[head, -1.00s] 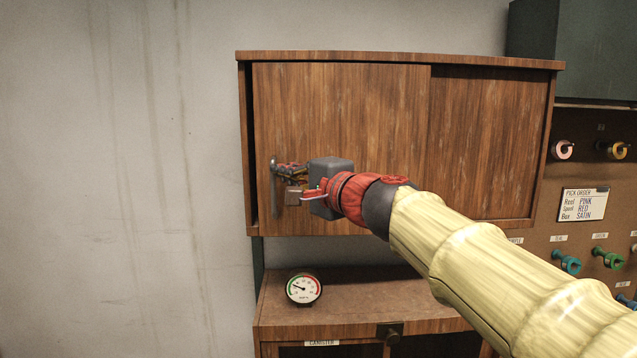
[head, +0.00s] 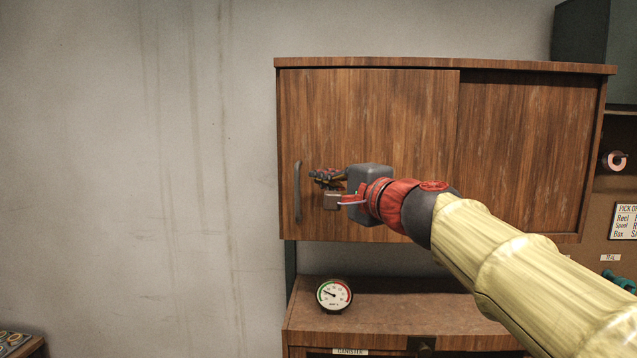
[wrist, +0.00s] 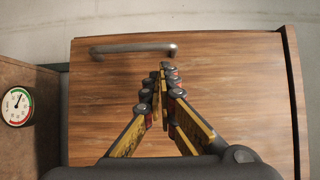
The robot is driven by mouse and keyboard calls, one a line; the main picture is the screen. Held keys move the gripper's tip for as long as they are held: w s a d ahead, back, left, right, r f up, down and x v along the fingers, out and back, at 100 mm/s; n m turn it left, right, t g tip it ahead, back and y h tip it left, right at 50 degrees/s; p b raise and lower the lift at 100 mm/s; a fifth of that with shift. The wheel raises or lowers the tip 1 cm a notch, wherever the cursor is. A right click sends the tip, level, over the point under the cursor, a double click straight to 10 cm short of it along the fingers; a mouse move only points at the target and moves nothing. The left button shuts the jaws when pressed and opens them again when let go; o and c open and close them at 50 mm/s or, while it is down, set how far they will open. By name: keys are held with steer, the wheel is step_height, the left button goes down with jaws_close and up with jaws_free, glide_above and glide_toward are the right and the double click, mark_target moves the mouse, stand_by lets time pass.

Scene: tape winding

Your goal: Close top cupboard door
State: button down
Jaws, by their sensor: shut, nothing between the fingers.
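The wooden top cupboard (head: 445,62) hangs on the wall with two sliding panels. The left door (head: 370,115) sits against the cupboard's left side, with no dark gap showing there. Its grey bar handle (head: 297,191) is upright near the left edge; it also shows in the wrist view (wrist: 130,48). The right panel (head: 525,150) is set back behind the left one. My gripper (head: 320,180) is in front of the left door, just right of the handle and apart from it. In the wrist view my gripper (wrist: 163,72) has its fingertips together with nothing between them.
A lower cabinet (head: 400,300) with a round dial gauge (head: 334,294) on top stands below. A pegboard with spools (head: 614,161) and a sign (head: 626,221) is at the right. The wall at the left is bare.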

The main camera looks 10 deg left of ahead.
steer(key=d+v, duration=0.1)
steer(key=v, duration=0.9)
steer(key=s+d+f+n+g+h, duration=0.1)
steer(key=s+f+n+g, duration=0.15)
steer(key=f, duration=0.55)
steer(key=s+d+f+n+g+h+b, duration=0.15)
steer(key=s+f, duration=0.25)
steer(key=f, duration=0.4)
steer(key=s+f+n+g+h, duration=0.1)
steer(key=s+f+n+g, duration=0.15)
steer(key=f, duration=0.55)
steer(key=s+d+f+n+g+h+b, duration=0.1)
steer(key=s+d+f+n+h, duration=0.3)
steer(key=s+d+f, duration=1.2)
step_height(320, 180, down, 5)
steer(key=s+g+h, duration=0.1)
steer(key=s+h, duration=0.1)
steer(key=h, duration=0.1)
steer(key=shift+s+d+r+b, duration=0.2)
steer(key=shift+d+b, duration=0.1)
steer(key=shift+b, duration=0.05)
steer(key=shift+g, duration=0.25)
